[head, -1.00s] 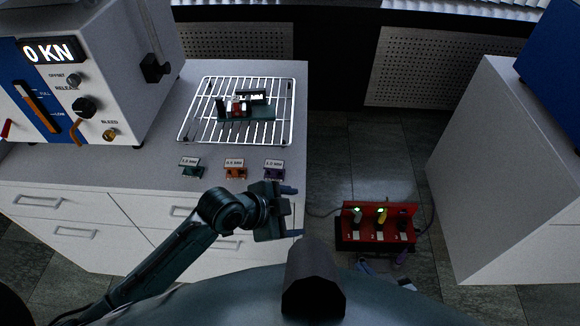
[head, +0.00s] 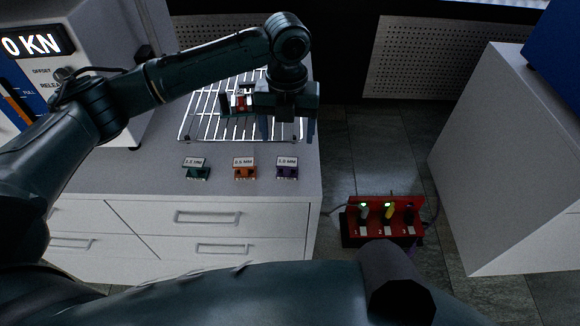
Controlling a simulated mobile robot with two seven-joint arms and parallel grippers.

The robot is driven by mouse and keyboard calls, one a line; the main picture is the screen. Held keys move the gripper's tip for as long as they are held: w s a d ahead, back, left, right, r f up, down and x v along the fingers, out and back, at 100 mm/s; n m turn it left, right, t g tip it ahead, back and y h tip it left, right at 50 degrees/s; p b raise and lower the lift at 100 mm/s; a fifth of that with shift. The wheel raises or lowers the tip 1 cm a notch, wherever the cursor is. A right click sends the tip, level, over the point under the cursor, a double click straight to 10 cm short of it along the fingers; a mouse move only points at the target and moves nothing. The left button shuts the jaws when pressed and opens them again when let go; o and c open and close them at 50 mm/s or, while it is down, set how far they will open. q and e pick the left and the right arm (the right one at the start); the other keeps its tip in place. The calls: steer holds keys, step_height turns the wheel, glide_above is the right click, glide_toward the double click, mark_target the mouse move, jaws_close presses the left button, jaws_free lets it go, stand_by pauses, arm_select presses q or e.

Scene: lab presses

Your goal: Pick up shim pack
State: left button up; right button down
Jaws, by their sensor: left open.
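Three small shim packs with white labels stand in a row on the grey bench top: a green one (head: 196,174) at the left, an orange one (head: 244,174) marked 0.5 MM in the middle, and a purple one (head: 287,172) at the right. My left gripper (head: 288,130) points down over the right part of the wire rack, behind the purple pack. Its fingers are apart with nothing seen between them. It is clear of all three packs. My right gripper is out of view.
A wire rack (head: 199,117) carries a dark fixture with a red part (head: 241,103), partly hidden by my arm. A press reading 0 KN (head: 24,43) stands at the left. A red holder (head: 383,228) is on the floor. The bench top in front of the packs is clear.

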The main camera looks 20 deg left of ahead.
mark_target(287, 162)
arm_select(q)
steer(key=f, duration=1)
steer(key=shift+s+f, duration=0.2)
steer(key=shift+f, duration=0.15)
steer(key=shift+c, duration=0.2)
steer(key=c, duration=1.1)
steer(key=shift+r, duration=0.1)
